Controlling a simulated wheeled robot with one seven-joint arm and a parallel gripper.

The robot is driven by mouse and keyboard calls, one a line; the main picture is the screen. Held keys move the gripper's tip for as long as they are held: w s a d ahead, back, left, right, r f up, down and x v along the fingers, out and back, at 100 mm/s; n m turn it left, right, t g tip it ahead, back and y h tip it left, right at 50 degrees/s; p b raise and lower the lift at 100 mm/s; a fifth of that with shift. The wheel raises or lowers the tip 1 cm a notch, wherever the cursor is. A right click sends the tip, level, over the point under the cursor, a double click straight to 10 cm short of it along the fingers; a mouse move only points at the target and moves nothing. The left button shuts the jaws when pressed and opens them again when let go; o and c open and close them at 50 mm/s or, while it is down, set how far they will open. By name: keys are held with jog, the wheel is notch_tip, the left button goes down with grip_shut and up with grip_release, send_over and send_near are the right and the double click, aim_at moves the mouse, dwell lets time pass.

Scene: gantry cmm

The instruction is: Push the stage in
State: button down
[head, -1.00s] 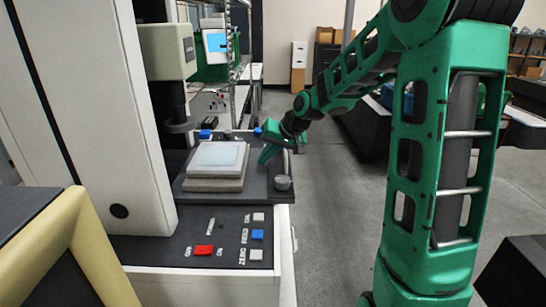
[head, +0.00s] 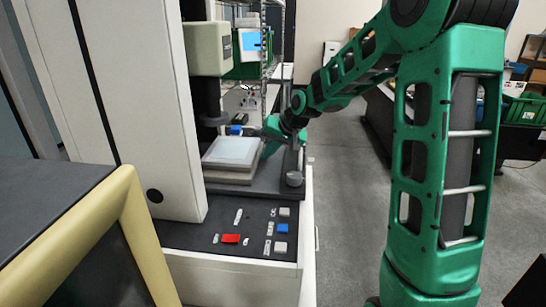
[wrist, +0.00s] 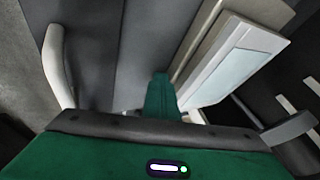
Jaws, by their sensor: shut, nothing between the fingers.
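The stage (head: 232,151) is a pale square plate with a light glassy top on a thicker block. It sits on the dark bed of the measuring machine, close beside the white column, below the probe head. My gripper (head: 268,142) is shut and empty at the right side of the stage. In the wrist view the stage (wrist: 232,65) lies at the upper right, and the green fingers of my gripper (wrist: 160,95) are together, close beside its edge. I cannot tell whether they touch it.
The white column (head: 150,110) stands left of the stage. A grey knob (head: 294,179) rises at the bed's right front corner. A panel with a red button (head: 230,239) and a blue button (head: 282,229) is in front. Open floor (head: 345,220) lies to the right.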

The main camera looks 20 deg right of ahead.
aim_at(252, 148)
jog(key=w+a, duration=0.2)
jog(key=a, duration=0.1)
jog(key=w+a, duration=0.1)
jog(key=a, duration=0.1)
